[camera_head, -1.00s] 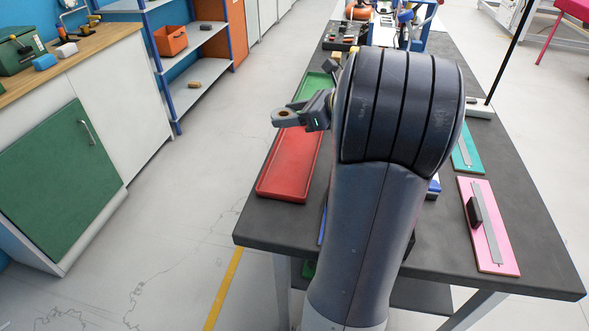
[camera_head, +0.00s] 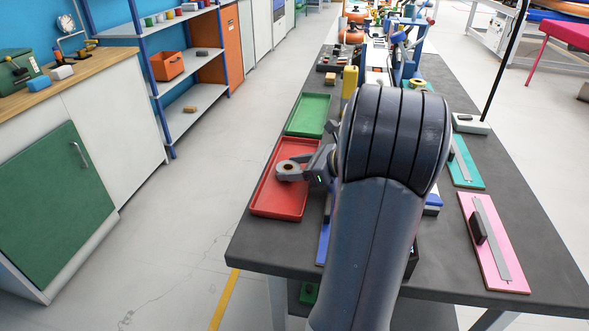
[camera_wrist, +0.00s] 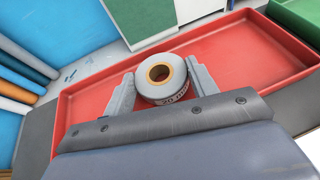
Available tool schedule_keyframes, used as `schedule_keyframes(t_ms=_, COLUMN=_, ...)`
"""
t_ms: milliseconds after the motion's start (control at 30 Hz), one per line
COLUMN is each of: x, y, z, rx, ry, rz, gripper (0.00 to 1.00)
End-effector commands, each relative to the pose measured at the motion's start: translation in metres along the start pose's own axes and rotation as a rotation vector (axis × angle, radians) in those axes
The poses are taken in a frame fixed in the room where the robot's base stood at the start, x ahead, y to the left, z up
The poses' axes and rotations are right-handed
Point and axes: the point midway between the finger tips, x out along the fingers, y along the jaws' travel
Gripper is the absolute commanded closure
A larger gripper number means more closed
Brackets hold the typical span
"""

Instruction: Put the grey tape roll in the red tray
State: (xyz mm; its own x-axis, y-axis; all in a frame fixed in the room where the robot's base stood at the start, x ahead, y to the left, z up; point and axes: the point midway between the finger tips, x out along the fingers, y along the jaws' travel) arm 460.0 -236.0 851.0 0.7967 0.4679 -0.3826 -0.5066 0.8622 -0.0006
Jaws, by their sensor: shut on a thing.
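The grey tape roll (camera_head: 288,171) is a thick grey ring with a tan core. My gripper (camera_head: 299,170) is shut on it. In the wrist view, the roll (camera_wrist: 161,79) sits between the two grey fingers of my gripper (camera_wrist: 160,84), its hole facing the camera. The red tray (camera_head: 278,207) lies at the left edge of the dark table. In the wrist view, the roll is seen over the red tray floor (camera_wrist: 95,100). Whether it touches the floor I cannot tell. My arm hides part of the table to the right of the tray.
A green tray (camera_head: 309,114) lies just behind the red one, with a yellow object (camera_head: 349,82) near it. A pink board (camera_head: 489,245) and a teal board (camera_head: 464,165) lie on the right side of the table (camera_head: 275,252). A shelf unit (camera_head: 195,95) stands beyond the aisle.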

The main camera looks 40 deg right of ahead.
Motion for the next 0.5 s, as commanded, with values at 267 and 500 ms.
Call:
schedule_keyframes(t_ms=267, x=0.0014, y=0.0000, z=-0.0032, rx=0.001, ry=0.000, rz=0.000, gripper=0.68)
schedule_keyframes(t_ms=500, x=0.0012, y=0.0000, z=-0.0028, rx=0.001, ry=0.000, rz=0.000, gripper=0.27)
